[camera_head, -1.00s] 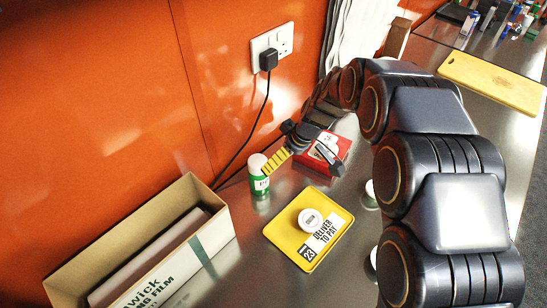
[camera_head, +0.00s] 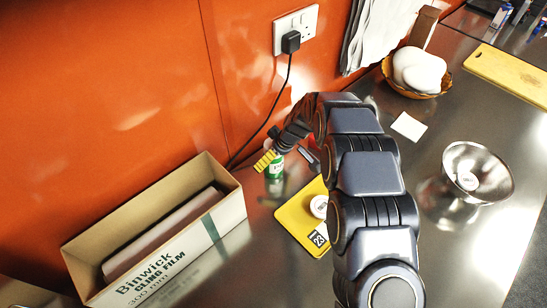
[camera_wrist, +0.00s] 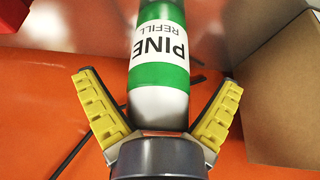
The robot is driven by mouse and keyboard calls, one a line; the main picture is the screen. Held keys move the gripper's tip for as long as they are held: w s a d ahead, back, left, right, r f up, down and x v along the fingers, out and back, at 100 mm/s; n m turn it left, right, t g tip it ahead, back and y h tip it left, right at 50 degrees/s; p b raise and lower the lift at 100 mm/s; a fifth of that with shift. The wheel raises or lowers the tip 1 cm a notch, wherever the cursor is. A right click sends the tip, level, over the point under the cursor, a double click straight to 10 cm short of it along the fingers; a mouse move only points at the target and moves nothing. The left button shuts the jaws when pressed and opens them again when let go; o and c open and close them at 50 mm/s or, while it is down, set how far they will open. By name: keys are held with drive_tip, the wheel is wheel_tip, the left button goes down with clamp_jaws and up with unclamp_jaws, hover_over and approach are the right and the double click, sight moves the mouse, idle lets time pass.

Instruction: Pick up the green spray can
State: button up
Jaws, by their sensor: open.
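The green spray can (camera_head: 275,169) stands upright on the metal counter near the orange wall. It is white and green, and its label reads "PINE REFILL" in the wrist view (camera_wrist: 162,75). My gripper (camera_head: 287,157) is at the can in the head view, with a yellow-padded finger partly covering its top. In the wrist view my gripper (camera_wrist: 158,80) is open, with the can between its spread fingers. Gaps show between the can and both pads. The can's far end runs out of the wrist frame.
A cling film box (camera_head: 150,238) stands left of the can. A yellow tray (camera_head: 296,222) with a small white round item (camera_head: 319,206) lies to the right. A black cable (camera_head: 262,125) hangs behind. A metal bowl (camera_head: 476,173) stands farther right.

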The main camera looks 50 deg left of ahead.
drive_tip(key=c, duration=1.2)
